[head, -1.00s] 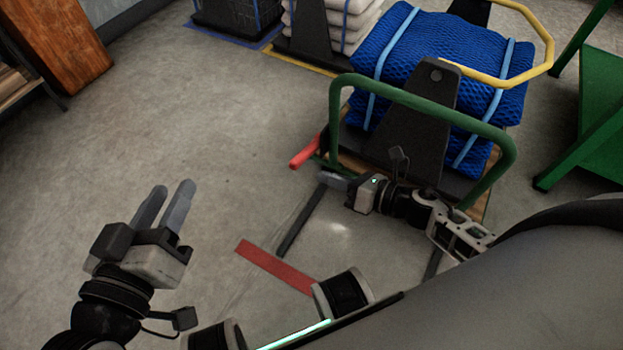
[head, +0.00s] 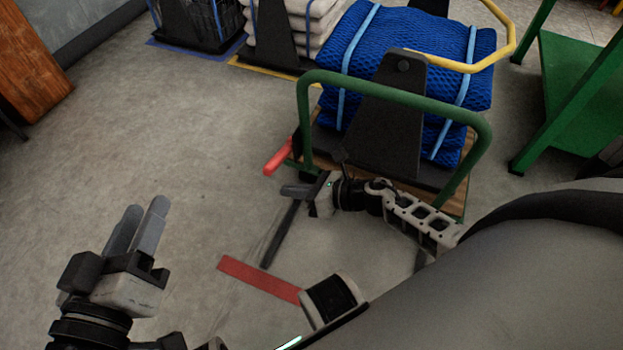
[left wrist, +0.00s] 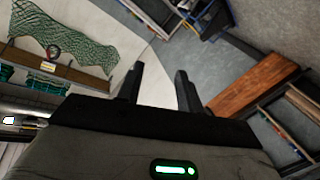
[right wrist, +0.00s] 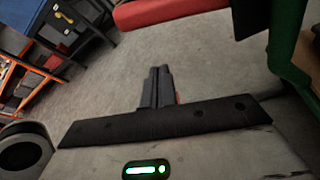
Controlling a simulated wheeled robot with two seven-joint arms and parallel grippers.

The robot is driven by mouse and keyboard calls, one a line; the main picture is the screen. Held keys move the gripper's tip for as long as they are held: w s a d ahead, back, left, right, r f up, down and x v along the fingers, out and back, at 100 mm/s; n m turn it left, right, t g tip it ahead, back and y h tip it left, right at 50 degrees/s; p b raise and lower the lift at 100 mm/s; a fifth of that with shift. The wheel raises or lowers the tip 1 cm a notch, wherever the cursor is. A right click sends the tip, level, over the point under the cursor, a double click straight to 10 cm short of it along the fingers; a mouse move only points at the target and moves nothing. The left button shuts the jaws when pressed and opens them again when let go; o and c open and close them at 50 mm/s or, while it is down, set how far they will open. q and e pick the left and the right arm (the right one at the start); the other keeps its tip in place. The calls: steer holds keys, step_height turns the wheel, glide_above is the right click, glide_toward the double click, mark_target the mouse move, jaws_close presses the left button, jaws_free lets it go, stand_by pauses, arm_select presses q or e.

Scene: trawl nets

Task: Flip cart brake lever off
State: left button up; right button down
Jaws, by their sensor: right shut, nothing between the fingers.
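The red brake lever (head: 278,157) sticks out at the lower left corner of the cart's green handle frame (head: 302,110). It slopes down toward the floor on the left. My right gripper (head: 284,190) is shut and empty, just below the lever in the head view, with a small gap seen between them. In the right wrist view a red bar, likely the lever (right wrist: 165,12), crosses the top beyond the shut fingertips (right wrist: 160,70). My left gripper (head: 142,213) is open and empty, out over the floor at the left, away from the cart.
The cart carries blue netting (head: 345,45) tied with light blue straps. A dark upright plate (head: 385,115) stands behind its handle. A red floor stripe (head: 258,279) lies in front. A green table (head: 580,95) stands at right. The floor at left is clear.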

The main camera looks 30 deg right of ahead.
mark_target(281, 156)
arm_select(q)
steer(key=shift+p, duration=0.5)
arm_select(e)
steer(key=w+r, duration=0.1)
steer(key=w+a+r, duration=0.1)
steer(key=shift+w+r, duration=0.4)
steer(key=shift+r, duration=0.1)
